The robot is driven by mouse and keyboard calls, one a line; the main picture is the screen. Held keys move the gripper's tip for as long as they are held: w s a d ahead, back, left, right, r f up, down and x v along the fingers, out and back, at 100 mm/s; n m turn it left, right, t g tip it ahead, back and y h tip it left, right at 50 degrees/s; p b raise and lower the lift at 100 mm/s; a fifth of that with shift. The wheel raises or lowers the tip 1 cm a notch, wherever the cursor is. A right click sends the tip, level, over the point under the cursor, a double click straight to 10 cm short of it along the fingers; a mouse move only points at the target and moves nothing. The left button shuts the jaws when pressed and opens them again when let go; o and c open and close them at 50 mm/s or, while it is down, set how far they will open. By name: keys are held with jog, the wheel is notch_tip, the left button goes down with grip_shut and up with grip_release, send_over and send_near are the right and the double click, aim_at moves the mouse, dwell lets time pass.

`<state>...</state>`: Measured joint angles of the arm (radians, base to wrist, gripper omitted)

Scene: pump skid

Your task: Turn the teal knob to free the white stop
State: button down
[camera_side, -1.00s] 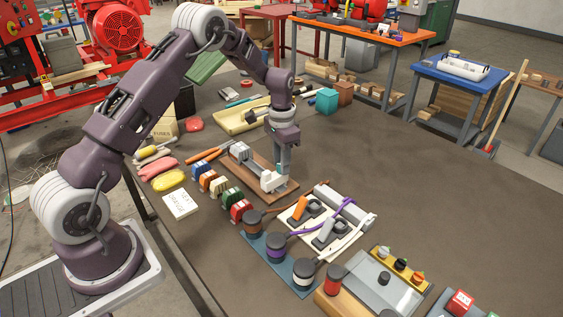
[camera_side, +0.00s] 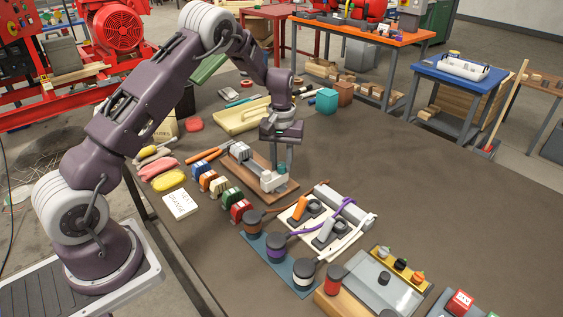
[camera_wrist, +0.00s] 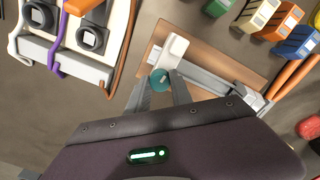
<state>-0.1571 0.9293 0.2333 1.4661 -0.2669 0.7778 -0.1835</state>
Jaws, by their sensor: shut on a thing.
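The teal knob (camera_wrist: 159,79) sits between my two fingertips in the wrist view. My gripper (camera_side: 283,165) points down over the near right end of a brown wooden board (camera_side: 240,161) and is shut on the knob. The knob also shows between the fingers in the side view (camera_side: 282,169). The white stop (camera_wrist: 173,50) lies right beside the knob, at the end of a grey metal rail (camera_wrist: 212,91) on the board. It also shows in the side view (camera_side: 271,182). The fingers partly hide the knob's sides.
Several coloured blocks (camera_side: 220,187) stand in a row in front of the board. Orange-handled tools (camera_side: 205,152) lie to its left. A plate with black clamps and cables (camera_side: 312,216) is at the near right. The table right of the board is bare.

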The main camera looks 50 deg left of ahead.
aim_at(282, 164)
jog(key=shift+n, duration=0.5)
dwell(0.3)
jog(key=c, duration=1.1)
grip_release()
notch_tip(282, 164, up, 7)
jog(key=shift+r, duration=0.1)
jog(key=shift+r, duration=0.1)
